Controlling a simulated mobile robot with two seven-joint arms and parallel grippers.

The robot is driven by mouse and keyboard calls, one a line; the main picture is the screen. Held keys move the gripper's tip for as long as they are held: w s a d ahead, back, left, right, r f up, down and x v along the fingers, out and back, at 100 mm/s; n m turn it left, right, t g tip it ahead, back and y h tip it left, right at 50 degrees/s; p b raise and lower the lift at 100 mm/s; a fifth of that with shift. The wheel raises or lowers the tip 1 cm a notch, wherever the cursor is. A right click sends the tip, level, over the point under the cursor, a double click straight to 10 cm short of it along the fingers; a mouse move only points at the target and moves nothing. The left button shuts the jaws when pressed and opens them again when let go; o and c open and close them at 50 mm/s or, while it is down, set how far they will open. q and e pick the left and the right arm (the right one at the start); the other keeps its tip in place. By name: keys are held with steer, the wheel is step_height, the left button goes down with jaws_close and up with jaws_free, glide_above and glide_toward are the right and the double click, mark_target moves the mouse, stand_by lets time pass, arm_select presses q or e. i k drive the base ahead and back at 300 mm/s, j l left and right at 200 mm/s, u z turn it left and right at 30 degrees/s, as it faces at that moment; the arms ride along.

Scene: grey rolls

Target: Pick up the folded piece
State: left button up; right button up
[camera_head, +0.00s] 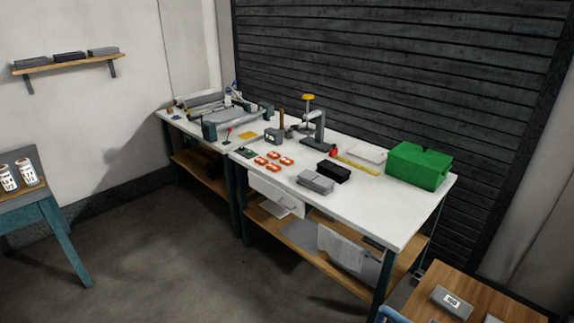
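I cannot tell for certain which thing is the folded piece. A grey block-like stack (315,181), possibly folded, lies near the front edge of the long white workbench (390,222). A pale grey cloth (342,247) hangs over the edge of the wooden lower shelf below it. A flat white item (366,152) lies toward the back of the bench. Neither of my grippers shows in the head view, and nothing is seen held.
A black box (333,172), several orange-red pieces (273,168), a press-like stand (318,128) and a green box (418,166) occupy the bench. A white drawer (276,196) stands out at its front. A wooden table (480,293) is at lower right. The floor at front left is clear.

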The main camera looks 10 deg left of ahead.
mark_target(338, 173)
steer(key=i+j+u, duration=0.4)
steer(key=i+u, duration=0.55)
steer(key=i, duration=0.2)
